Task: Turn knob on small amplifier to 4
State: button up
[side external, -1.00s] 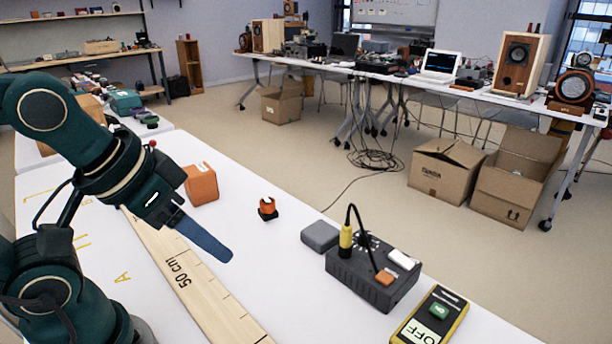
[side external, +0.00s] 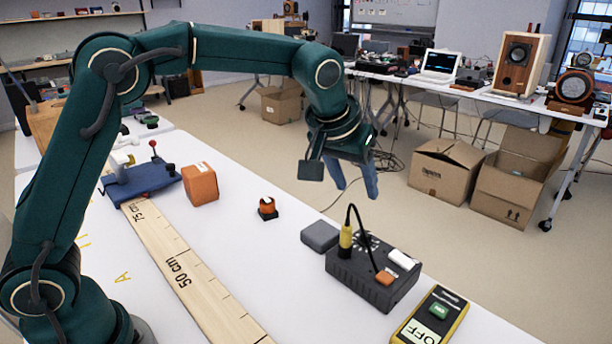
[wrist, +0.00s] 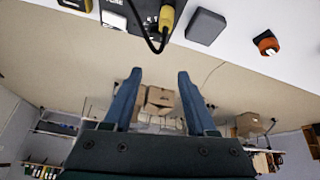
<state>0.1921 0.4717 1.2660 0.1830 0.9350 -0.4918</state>
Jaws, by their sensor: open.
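The small amplifier is a dark box (side external: 350,277) near the table's far edge in the side view. A yellow plug (side external: 346,238) with a black cable stands on its top. White dial marks show behind the plug; I cannot make out the knob or its setting. In the wrist view part of the amplifier (wrist: 143,9) shows at the top edge, with the yellow plug (wrist: 169,17) on it. My gripper (side external: 354,188) is open and empty, above and behind the amplifier, apart from it. Its two blue fingers (wrist: 160,74) point upward in the wrist view.
A grey block (side external: 320,236) sits left of the amplifier. An orange-topped small piece (side external: 267,207) and an orange box (side external: 200,184) stand farther left. A yellow-edged device marked OFF (side external: 431,318) lies at the right. A long wooden ruler (side external: 190,268) lies along the table.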

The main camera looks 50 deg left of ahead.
jog(key=g, duration=0.1)
send_over(365, 235)
jog(key=s, duration=0.2)
jog(key=shift+m, duration=0.3)
jog(key=f, duration=0.6)
jog(key=shift+s+d+f, duration=0.1)
jog(key=shift+s+d, duration=0.05)
jog(key=shift+d, duration=0.05)
jog(key=shift+x, duration=2.35)
grip_shut()
